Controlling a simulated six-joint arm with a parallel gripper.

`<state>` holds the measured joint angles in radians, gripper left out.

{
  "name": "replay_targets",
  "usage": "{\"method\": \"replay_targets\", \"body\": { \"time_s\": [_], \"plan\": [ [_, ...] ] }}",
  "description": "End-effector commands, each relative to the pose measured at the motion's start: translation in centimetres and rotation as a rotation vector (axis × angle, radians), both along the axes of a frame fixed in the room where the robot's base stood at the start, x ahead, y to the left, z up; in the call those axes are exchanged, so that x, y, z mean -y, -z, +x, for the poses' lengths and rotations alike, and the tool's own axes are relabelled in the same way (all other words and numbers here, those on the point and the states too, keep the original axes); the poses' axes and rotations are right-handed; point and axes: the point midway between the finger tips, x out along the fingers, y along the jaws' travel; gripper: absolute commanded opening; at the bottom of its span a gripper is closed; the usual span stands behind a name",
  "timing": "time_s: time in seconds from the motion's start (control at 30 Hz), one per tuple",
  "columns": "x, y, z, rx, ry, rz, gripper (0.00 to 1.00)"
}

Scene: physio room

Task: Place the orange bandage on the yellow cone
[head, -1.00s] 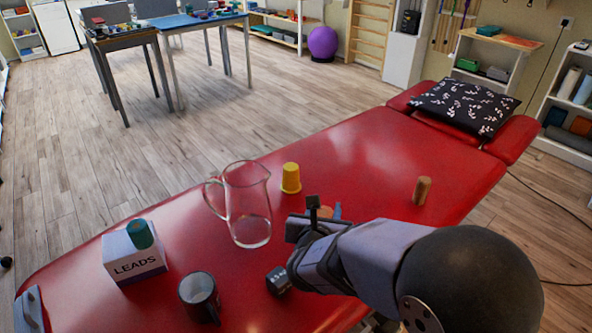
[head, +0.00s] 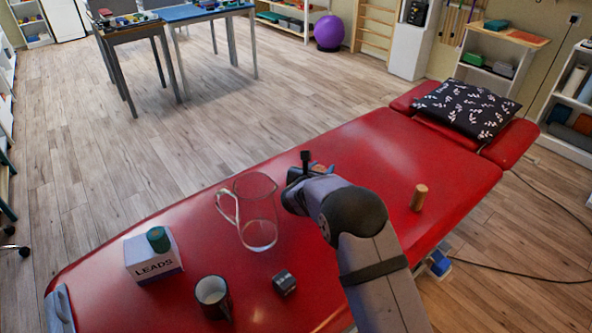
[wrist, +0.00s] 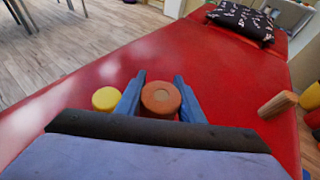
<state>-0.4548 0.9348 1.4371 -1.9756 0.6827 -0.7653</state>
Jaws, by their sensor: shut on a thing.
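The orange bandage (wrist: 161,98), a short roll seen end-on, is between the blue fingers of my gripper (wrist: 160,76) in the wrist view. My gripper is shut on it. In the head view my gripper (head: 318,168) is over the red couch, just right of the glass pitcher, and the bandage is mostly hidden there. The yellow cone (wrist: 106,99) shows its round top just left of the left finger in the wrist view, apart from the bandage. In the head view my arm hides the cone.
The glass pitcher (head: 257,212) stands close to my gripper's left. A dark mug (head: 212,297), a small dark block (head: 284,282) and a LEADS box (head: 153,262) with a green roll (head: 158,239) are nearer. A wooden cylinder (head: 418,197) stands right.

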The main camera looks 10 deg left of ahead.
Motion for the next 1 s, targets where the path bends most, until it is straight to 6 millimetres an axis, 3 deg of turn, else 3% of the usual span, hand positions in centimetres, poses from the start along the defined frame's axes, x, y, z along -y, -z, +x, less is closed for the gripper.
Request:
{"method": "replay_targets", "body": {
  "time_s": [0.1,0.2,0.47,0.7,1.0],
  "plan": [
    [-2.3,-3.2,2.7,0.010,-0.049,0.008,0.13],
    [-3.8,-5.8,4.1,0.007,-0.091,0.008,0.13],
    [-6.7,-10.1,5.8,0.005,-0.200,0.005,0.13],
    [-8.3,-9.5,5.4,0.002,-0.306,0.001,0.13],
    [-8.5,-9.1,5.3,0.001,-0.338,0.001,0.13]
  ]
}}
